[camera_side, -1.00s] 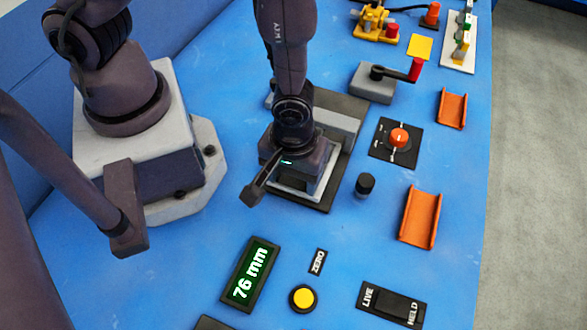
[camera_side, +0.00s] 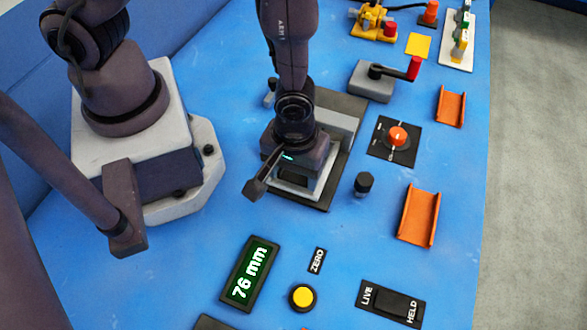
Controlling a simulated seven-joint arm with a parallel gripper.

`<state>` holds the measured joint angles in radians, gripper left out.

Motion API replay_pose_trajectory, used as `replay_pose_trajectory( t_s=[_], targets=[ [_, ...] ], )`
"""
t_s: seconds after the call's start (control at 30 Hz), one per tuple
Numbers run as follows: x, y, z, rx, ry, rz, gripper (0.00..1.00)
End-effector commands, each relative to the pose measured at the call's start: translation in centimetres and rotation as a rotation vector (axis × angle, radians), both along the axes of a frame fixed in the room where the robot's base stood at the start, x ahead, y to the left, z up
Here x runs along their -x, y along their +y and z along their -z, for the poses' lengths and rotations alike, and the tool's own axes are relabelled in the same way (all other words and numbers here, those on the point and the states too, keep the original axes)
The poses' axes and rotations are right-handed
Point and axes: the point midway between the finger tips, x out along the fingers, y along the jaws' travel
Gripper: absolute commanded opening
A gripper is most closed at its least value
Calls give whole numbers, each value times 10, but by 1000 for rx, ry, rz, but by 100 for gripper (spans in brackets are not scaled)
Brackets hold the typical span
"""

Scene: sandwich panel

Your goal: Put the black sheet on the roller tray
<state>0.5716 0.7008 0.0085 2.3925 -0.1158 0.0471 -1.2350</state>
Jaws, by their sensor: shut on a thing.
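My gripper (camera_side: 257,187) is low over a grey fixture (camera_side: 338,124) on a dark base plate (camera_side: 350,106), in the middle of the side view. One dark finger shows, angled down to the left; the other finger and the thing held are hidden by the gripper body. I cannot make out a separate black sheet, and I cannot tell which thing is the roller tray.
Two orange channels (camera_side: 419,216) (camera_side: 450,106) lie at the right. A black knob (camera_side: 363,184), a red-button dial (camera_side: 397,137) and a grey crank box (camera_side: 372,82) stand near the fixture. A display (camera_side: 249,274) reads 76 mm. Blue bench is clear left of the display.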

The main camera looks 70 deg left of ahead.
Motion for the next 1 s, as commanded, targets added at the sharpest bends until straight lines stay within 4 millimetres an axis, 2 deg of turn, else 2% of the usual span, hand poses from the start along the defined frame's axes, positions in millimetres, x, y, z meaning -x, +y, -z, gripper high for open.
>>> replay_pose_trajectory(
  t_s=[1.0],
  targets=[
    [-1, 2, 7, 0, 0, 0, 39]
  ],
)
